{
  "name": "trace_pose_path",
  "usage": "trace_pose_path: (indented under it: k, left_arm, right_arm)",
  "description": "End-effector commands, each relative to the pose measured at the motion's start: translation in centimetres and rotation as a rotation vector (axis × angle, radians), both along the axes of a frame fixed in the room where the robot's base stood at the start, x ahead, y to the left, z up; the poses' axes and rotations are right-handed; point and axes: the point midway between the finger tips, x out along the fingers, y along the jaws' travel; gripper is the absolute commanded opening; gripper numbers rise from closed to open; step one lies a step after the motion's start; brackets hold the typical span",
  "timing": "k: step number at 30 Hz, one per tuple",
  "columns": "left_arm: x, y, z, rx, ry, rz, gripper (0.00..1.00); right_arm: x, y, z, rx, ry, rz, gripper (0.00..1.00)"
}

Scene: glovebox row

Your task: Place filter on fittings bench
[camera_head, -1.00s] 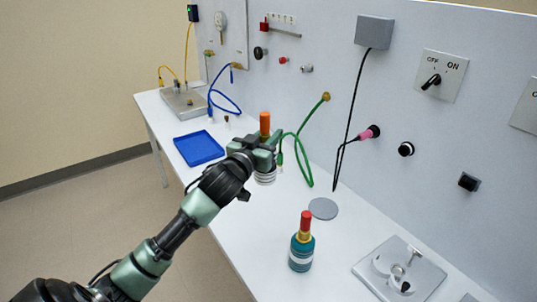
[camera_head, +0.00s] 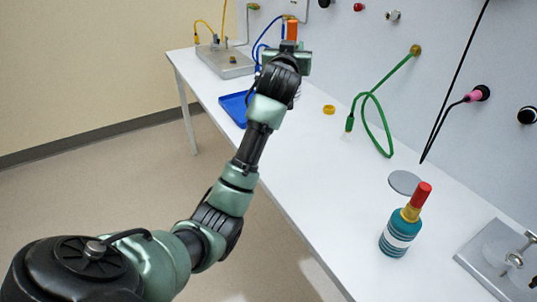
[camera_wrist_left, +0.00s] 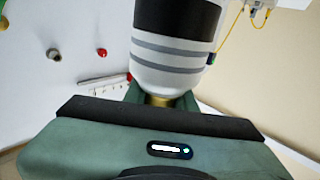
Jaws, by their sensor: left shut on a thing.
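My left gripper (camera_head: 288,62) is shut on a filter-like canister with an orange top (camera_head: 291,29), held upright over the far part of the white bench (camera_head: 290,165). In the left wrist view its black and white body with grey bands (camera_wrist_left: 172,45) and gold neck show, with the gripper (camera_wrist_left: 160,100) around the neck. In the head view the gripper and wrist hide most of the canister. A second canister (camera_head: 397,238), teal with white bands, a gold neck and a red top, stands upright on the near bench. My right gripper is not in view.
A blue tray (camera_head: 234,108) lies beside my left wrist, partly hidden. A yellow ring (camera_head: 329,109), a green hose (camera_head: 366,112), a grey disc (camera_head: 404,182) and a metal fixture (camera_head: 500,262) are along the bench. A metal plate (camera_head: 226,62) sits at the far end.

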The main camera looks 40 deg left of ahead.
Motion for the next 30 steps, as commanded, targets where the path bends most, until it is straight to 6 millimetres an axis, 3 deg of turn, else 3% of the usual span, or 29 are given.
trace_pose_path:
  k: [5, 15, 21, 30]
  left_arm:
    - [0.4, -0.2, -1.1, -0.003, 0.006, 0.01, 0.0]
    - [0.3, -0.2, -9.9, -0.002, 0.011, 0.011, 0.0]
    - [0.3, -0.3, -14.1, -0.002, 0.008, 0.011, 0.0]
    - [0.3, -0.3, -17.2, -0.002, 0.007, 0.01, 0.0]
  right_arm:
    - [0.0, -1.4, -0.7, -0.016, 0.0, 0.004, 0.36]
    - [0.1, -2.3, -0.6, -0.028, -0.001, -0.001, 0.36]
    - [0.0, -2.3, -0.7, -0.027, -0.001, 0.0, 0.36]
    - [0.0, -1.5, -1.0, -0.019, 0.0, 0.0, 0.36]
